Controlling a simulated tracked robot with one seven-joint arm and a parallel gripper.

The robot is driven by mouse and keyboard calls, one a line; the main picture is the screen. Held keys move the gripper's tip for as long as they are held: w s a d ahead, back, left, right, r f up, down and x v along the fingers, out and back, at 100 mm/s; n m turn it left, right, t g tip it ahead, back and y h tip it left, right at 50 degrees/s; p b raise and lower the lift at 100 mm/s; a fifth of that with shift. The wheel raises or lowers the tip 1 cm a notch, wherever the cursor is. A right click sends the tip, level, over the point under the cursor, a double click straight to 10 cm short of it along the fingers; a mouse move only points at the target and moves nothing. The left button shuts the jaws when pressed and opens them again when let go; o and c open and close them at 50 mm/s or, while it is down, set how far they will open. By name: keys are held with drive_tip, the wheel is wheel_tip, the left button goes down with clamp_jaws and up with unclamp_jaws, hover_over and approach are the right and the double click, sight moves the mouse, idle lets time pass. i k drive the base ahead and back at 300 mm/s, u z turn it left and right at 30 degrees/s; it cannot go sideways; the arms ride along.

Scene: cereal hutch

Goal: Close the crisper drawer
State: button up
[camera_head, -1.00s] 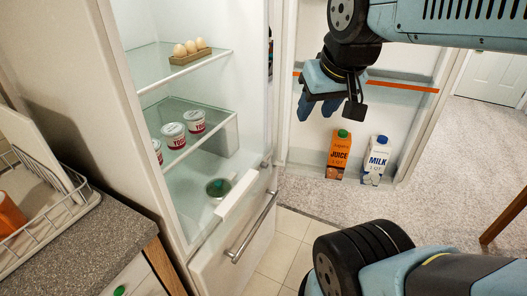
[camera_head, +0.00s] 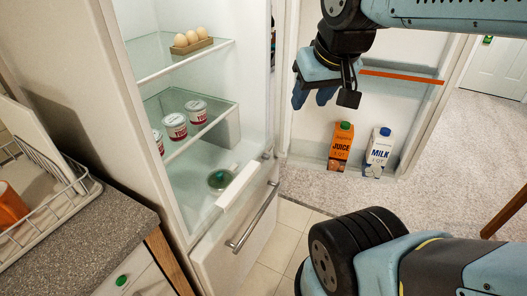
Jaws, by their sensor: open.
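The crisper drawer (camera_head: 238,186) shows as a pale white front edge low in the open fridge, sticking out toward the fridge's front. A round green item (camera_head: 220,179) lies behind that edge, seemingly in the drawer. My gripper (camera_head: 313,100) hangs at upper centre, in front of the open fridge door, with its blue fingers pointing down. It is open and empty, up and to the right of the drawer and apart from it. How far the drawer is pulled out is hard to tell.
A lower drawer with a metal handle (camera_head: 252,218) is below. The open door (camera_head: 305,130) holds juice (camera_head: 340,147) and milk (camera_head: 377,153) cartons. Shelves hold eggs (camera_head: 191,40) and several cups (camera_head: 175,126). A counter (camera_head: 90,235) with a dish rack (camera_head: 45,215) stands at left.

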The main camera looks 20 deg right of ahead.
sight(228, 198)
drive_tip(key=z, duration=1.1)
drive_tip(key=k, duration=1.3)
drive_tip(key=u, duration=0.85)
drive_tip(key=i, duration=1)
drive_tip(key=z, duration=0.05)
